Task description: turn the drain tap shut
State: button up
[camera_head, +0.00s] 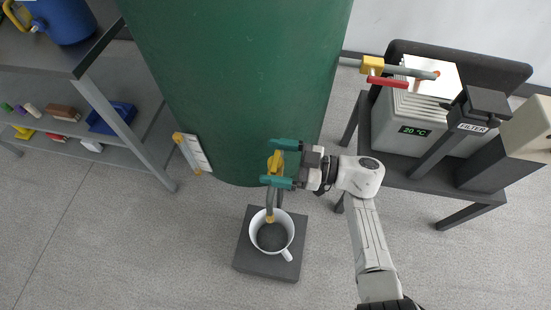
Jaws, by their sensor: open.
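The drain tap has a yellow body or handle (274,161) low on the front of the large green tank (240,80). Its grey spout with a brass-coloured end points down over a white mug (285,247). My gripper (277,164) reaches in from the right with its two teal fingers apart. One finger is on the far side of the yellow part and one on the near side. I cannot tell whether either touches it. The fingers partly hide the tap. The mug's inside looks dark; I cannot tell whether any liquid runs.
The mug stands on a dark block (246,262). At right, a table (437,183) holds a grey unit (392,135) reading 20 °C, a red-handled valve (388,82) and a FILTER part (478,112). At left is a shelf rack (120,115). Front floor is clear.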

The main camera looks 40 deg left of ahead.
jog(key=b+v, duration=0.1)
jog(key=v, duration=0.9)
jog(key=shift+w+d, duration=0.2)
jog(key=shift+d, duration=0.05)
